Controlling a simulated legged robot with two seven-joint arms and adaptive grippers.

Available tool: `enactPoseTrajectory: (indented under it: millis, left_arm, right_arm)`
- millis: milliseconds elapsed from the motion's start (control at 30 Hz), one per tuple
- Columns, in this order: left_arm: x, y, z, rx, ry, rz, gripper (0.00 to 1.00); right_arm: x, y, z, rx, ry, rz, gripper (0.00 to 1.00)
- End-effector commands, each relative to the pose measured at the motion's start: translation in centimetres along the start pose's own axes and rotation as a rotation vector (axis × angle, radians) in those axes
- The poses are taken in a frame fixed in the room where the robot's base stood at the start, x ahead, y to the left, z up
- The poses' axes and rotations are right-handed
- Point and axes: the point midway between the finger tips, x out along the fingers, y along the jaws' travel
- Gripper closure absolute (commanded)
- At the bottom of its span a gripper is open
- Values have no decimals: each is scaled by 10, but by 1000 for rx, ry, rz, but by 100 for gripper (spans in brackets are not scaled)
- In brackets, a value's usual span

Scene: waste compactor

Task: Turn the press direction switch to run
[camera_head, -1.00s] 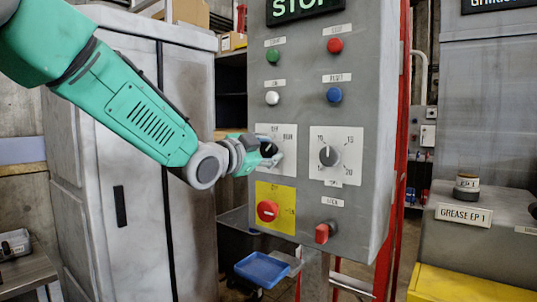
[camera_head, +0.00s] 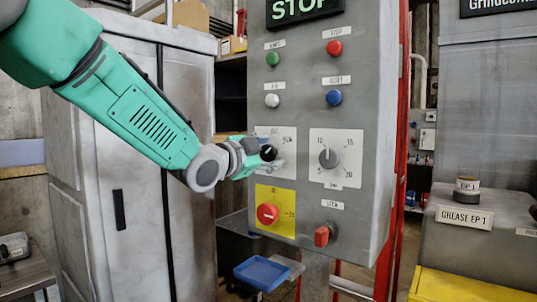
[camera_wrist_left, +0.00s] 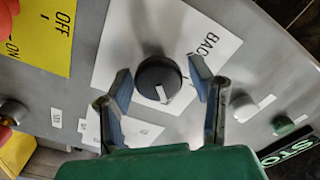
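The press direction switch, a black round knob (camera_head: 268,152) with a white pointer mark, sits on a white plate (camera_head: 289,138) on the grey control panel. My left gripper (camera_head: 262,164) is at this knob, coming from the left, and hides part of the plate. In the left wrist view the knob (camera_wrist_left: 158,80) is between the two spread fingers of my left gripper (camera_wrist_left: 163,84), with visible gaps on both sides. Its white mark points toward the gripper's palm, and the word BACK is partly readable beside it. The right gripper is out of view.
The panel (camera_head: 365,120) also has a grey dial (camera_head: 328,158), a red knob on a yellow plate (camera_head: 267,214), a red switch (camera_head: 322,236) and several push buttons close by. A grey cabinet (camera_head: 125,140) stands to the left, with a blue tray (camera_head: 262,272) low down.

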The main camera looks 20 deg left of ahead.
Motion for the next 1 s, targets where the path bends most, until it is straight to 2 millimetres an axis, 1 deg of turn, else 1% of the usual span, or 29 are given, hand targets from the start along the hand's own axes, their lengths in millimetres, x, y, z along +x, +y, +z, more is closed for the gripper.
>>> enactPoseTrajectory:
  millis: [300, 367, 433, 567, 700, 800, 900, 1000]
  left_arm:
    - [-2, 0, 0, -1, -1, 1, 45]
    - [-4, 0, 0, -1, -1, 1, 45]
    - [-11, 0, 0, -1, -2, 1, 45]
    - [-33, 0, 0, -1, -2, 1, 45]
    - [-64, 1, 0, -1, -2, 1, 45]
    - [-84, 1, 1, -2, -2, 1, 45]
    - [-100, 1, 2, -5, -2, 1, 45]
    - [-110, 2, 2, -4, -2, 2, 45]
  right_arm:
    - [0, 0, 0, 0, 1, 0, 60]
    - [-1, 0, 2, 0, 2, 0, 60]
    - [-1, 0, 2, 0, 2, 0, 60]
    - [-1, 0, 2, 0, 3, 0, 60]
    - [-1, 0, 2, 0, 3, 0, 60]
    - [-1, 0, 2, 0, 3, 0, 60]
    - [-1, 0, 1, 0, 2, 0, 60]
    - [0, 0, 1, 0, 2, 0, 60]
